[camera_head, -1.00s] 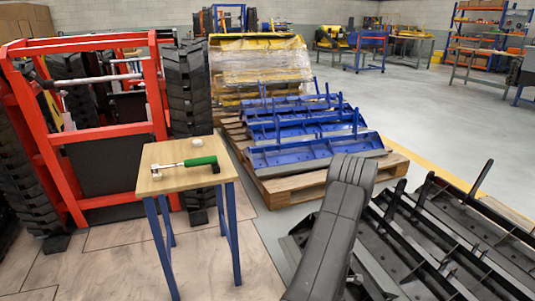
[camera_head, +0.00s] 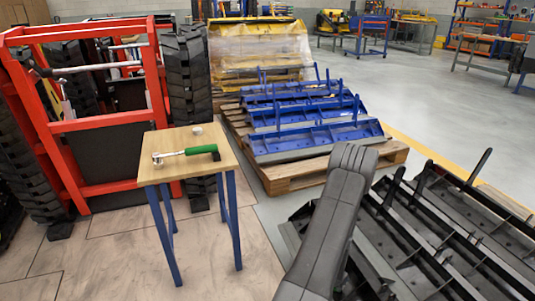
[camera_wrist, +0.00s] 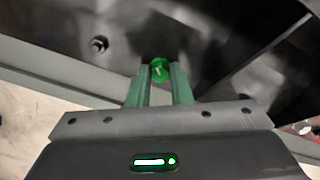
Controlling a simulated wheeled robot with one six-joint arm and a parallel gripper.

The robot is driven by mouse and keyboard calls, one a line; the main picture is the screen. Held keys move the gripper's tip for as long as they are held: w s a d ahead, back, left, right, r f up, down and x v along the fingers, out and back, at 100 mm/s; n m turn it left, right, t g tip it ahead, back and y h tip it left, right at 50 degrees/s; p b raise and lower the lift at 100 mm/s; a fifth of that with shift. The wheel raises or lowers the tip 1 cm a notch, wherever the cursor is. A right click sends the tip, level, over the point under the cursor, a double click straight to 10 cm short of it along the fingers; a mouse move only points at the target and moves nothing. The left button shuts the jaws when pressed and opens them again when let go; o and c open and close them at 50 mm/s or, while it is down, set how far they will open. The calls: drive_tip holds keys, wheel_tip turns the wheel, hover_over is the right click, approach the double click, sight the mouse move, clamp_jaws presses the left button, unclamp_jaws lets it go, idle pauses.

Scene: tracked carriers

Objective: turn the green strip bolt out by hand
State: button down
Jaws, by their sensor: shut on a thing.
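The green strip bolt (camera_wrist: 159,70) shows in the wrist view as a bright green round head against a dark metal part. My gripper (camera_wrist: 159,78) has its two green fingers on either side of the head, shut on it. The bolt's shank is hidden. In the head view my arm covers the lower middle, and neither the gripper nor the bolt can be made out there.
Black metal attachments (camera_head: 430,240) with upright pins lie at the right. A small wooden-topped table (camera_head: 170,174) holds a green-handled ratchet (camera_head: 200,150) and a small round part (camera_head: 197,131). Blue attachments (camera_head: 315,137) lie on a pallet behind.

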drive_tip(key=c, duration=1.4)
unclamp_jaws()
drive_tip(key=shift+c, duration=0.2)
drive_tip(key=shift+f, duration=0.1)
